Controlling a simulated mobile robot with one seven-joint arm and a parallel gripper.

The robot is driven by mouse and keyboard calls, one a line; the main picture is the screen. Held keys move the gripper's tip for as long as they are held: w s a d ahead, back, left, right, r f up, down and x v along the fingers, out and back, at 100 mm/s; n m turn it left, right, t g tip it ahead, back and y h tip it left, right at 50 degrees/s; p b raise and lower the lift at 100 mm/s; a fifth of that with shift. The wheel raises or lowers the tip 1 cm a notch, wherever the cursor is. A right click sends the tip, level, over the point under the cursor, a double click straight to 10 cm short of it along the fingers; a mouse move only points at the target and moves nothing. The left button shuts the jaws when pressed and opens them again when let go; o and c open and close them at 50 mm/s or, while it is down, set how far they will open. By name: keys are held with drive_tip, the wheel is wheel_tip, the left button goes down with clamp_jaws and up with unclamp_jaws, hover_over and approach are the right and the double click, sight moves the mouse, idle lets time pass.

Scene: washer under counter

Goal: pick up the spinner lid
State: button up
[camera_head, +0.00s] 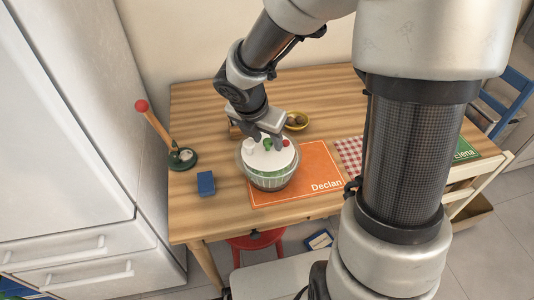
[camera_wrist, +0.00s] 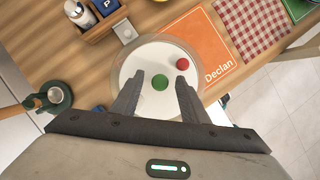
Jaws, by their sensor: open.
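The spinner lid (camera_head: 258,158) is a white round disc with a green knob and a red knob, sitting on a clear bowl (camera_head: 270,181) on the table. In the wrist view the lid (camera_wrist: 140,72) lies just beyond my fingertips, with its green knob (camera_wrist: 160,82) between them and its red knob (camera_wrist: 183,64) to the right. My gripper (camera_head: 266,139) is open and empty, over the lid. In the wrist view my gripper's two fingers (camera_wrist: 160,80) stand on either side of the green knob. I cannot tell whether they touch the lid.
The bowl stands partly on an orange "Declan" placemat (camera_head: 300,178). A blue box (camera_head: 206,183) and a green-based stand with a red-topped stick (camera_head: 183,159) are to the left. A checkered cloth (camera_head: 350,154) is right.

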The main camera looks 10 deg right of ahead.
sight(270, 140)
drive_tip(key=shift+w+d+f, duration=0.2)
drive_tip(key=shift+f, duration=0.45)
clamp_jaws()
drive_tip(key=shift+r, duration=0.1)
wheel_tip(270, 140, up, 9)
drive_tip(key=p, duration=0.4)
drive_tip(key=shift+d+f+b, duration=0.2)
drive_tip(key=shift+f+b, duration=0.1)
drive_tip(key=shift+f, duration=0.4)
drive_tip(key=shift+d+f+b, duration=0.15)
drive_tip(key=shift+f+b, duration=0.1)
drive_tip(key=shift+f, duration=0.4)
wheel_tip(270, 140, down, 4)
drive_tip(key=b, duration=0.4)
drive_tip(key=shift+f+b, duration=0.75)
drive_tip(key=shift+f, duration=0.15)
